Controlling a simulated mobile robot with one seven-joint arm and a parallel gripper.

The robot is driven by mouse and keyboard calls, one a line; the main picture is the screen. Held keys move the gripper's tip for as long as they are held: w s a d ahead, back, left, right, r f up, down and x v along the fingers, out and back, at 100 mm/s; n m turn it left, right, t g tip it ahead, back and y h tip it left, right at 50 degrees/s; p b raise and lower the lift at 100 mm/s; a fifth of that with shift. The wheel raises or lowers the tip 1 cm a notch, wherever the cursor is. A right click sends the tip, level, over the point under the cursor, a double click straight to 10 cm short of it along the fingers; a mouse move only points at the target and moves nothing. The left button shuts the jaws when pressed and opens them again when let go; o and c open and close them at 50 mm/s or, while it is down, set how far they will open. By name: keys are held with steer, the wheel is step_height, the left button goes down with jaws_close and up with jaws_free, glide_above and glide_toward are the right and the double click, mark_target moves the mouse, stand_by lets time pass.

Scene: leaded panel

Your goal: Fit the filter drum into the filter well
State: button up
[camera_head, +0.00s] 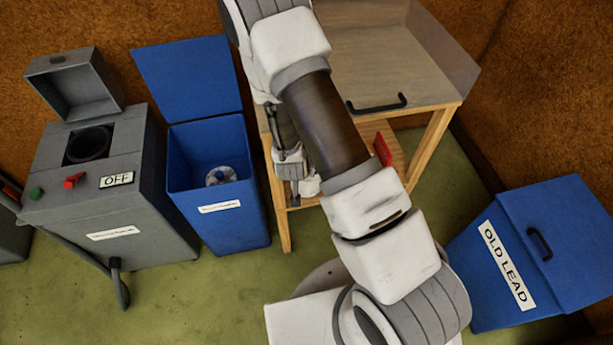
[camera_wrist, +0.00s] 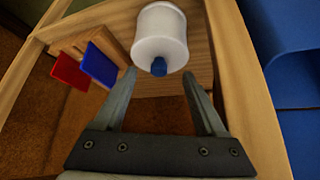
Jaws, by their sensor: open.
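The filter drum (camera_wrist: 160,32), a white cylinder with a blue knob (camera_wrist: 159,66), is at the wooden lower shelf in the wrist view. My gripper (camera_wrist: 160,76) is open and empty, its fingertips spread to either side of the knob and facing it. I cannot tell if they touch it. In the head view my gripper (camera_head: 294,190) is low beside the wooden bench, partly hidden by my arm. The filter well (camera_head: 88,144) is a dark round opening in the top of the grey machine (camera_head: 140,190), with its lid (camera_head: 75,85) raised. The well looks empty.
An open blue bin (camera_head: 222,228) holding a pale ring-shaped object (camera_head: 221,176) stands between the machine and the bench (camera_head: 380,55). A closed OLD LEAD bin (camera_head: 500,265) is at right. Red (camera_wrist: 71,71) and blue (camera_wrist: 100,64) plates stand near the drum. An OFF sign (camera_head: 116,180) shows.

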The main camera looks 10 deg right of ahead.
steer(key=shift+w+d, duration=0.2)
steer(key=shift+w, duration=0.3)
steer(key=shift+w+d, duration=0.2)
steer(key=shift+w, duration=0.3)
steer(key=b+x, duration=0.1)
steer(key=x, duration=0.4)
steer(key=shift+w+d+b, duration=0.1)
steer(key=shift+w+b, duration=0.15)
steer(key=shift+b, duration=0.05)
jaws_close()
stand_by(0.4)
